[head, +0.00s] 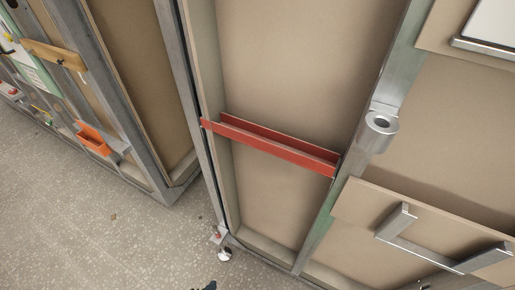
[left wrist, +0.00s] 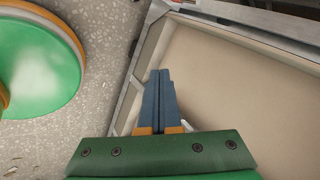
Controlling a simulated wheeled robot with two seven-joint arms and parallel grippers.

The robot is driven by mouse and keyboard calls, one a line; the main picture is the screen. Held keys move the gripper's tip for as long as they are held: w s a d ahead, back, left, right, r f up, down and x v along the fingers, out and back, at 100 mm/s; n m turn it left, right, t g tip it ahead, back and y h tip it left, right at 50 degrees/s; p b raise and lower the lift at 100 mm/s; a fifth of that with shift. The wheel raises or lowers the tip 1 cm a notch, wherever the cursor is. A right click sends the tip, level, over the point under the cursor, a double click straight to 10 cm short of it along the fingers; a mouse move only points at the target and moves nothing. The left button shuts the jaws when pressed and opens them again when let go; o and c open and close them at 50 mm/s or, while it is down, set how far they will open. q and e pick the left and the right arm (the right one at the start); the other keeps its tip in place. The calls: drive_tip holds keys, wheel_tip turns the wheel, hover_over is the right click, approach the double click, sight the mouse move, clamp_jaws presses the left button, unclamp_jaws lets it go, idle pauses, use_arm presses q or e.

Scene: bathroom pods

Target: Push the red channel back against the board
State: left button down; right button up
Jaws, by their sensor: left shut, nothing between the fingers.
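The red channel (head: 268,147) runs across the tall beige board (head: 290,60) in the middle of the head view, sloping down to the right. Its front and rear red walls both show, and its left end reaches over the metal frame post. I cannot tell whether its rear wall touches the board. A small dark tip of my left gripper (head: 205,286) shows at the bottom edge, well below the channel. In the left wrist view my left gripper (left wrist: 159,72) has its blue-grey fingers together and empty, in front of a beige panel (left wrist: 220,75). The channel is not in that view.
A metal holder (head: 380,123) sticks out from the post right of the channel. A grey handle (head: 440,245) juts out at lower right. A caster (head: 224,254) stands at the frame's foot. An orange bin (head: 94,139) hangs at left. The speckled floor (head: 90,220) is mostly clear.

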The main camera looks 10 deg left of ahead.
use_arm(q)
drive_tip(key=w+d+r+m+t+h, duration=0.1)
drive_tip(key=w+r+m+t, duration=0.15)
drive_tip(key=r+m, duration=0.2)
drive_tip(key=w+d+r+m+t, duration=0.1)
drive_tip(key=w+r+m, duration=0.2)
drive_tip(key=r, duration=0.3)
drive_tip(key=m+t+h, duration=0.4)
drive_tip(key=m+t, duration=0.2)
drive_tip(key=m, duration=1)
approach(261, 147)
drive_tip(key=d+v, duration=0.1)
drive_tip(key=v, duration=0.6)
drive_tip(key=shift+y, duration=0.4)
drive_tip(key=p+x, duration=0.5)
drive_tip(key=x, duration=0.8)
drive_tip(key=shift+a+r, duration=0.1)
drive_tip(key=shift+r, duration=0.1)
drive_tip(key=shift+w+f, duration=0.1)
drive_tip(key=shift+w, duration=0.2)
